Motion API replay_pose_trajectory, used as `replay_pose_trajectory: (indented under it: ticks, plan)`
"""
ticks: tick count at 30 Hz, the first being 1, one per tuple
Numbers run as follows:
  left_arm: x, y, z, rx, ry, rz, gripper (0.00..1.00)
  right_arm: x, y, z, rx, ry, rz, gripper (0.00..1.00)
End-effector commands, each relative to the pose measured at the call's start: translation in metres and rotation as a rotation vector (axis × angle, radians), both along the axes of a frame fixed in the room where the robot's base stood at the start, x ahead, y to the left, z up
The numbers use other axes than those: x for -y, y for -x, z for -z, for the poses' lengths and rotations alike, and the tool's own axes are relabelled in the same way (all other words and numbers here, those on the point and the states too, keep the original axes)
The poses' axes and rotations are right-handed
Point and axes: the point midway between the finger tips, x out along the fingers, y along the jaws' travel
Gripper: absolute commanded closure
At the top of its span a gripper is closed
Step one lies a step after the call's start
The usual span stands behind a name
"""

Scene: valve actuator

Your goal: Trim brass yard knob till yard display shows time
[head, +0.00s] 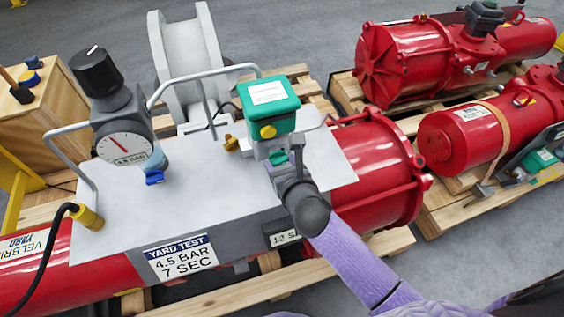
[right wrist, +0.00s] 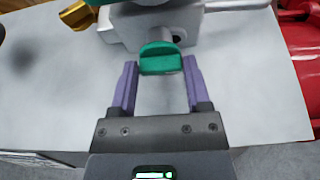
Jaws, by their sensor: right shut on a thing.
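My right gripper (head: 284,168) reaches over the grey panel (head: 216,188) below a green-topped valve box (head: 268,100). In the right wrist view, the purple fingers of my right gripper (right wrist: 160,68) are shut on a small green knob (right wrist: 160,58). A brass fitting (head: 233,144) sticks out left of the valve box, clear of the fingers; it also shows in the right wrist view (right wrist: 78,15). A yellow knob (head: 268,131) is on the box front. A display (head: 285,238) on the panel's front reads "12 S", the rest hidden by my arm. My left gripper is out of view.
A sign (head: 181,258) reads "YARD TEST 4.5 BAR 7 SEC". A gauge (head: 124,148) with a "4.8 BAR" display and a black knob (head: 95,72) stands at left. Grey handrails (head: 205,75) rise behind. Red cylinders (head: 465,135) on pallets lie at right.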

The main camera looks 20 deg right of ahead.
Motion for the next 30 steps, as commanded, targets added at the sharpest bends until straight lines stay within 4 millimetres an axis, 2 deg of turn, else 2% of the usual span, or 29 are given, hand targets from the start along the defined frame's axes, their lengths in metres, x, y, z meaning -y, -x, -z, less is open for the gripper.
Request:
replay_pose_trajectory:
  ticks: [8, 15, 30]
  plan:
    - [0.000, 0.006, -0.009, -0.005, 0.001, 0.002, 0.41, -0.002, 0.000, -0.002, 0.001, 0.093, 0.000, 0.97]
    - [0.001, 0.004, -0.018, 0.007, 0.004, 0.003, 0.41, -0.005, 0.000, -0.001, 0.007, 0.270, 0.001, 0.97]
    - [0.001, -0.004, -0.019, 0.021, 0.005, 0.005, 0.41, -0.008, 0.000, 0.003, 0.018, 0.562, 0.000, 0.97]
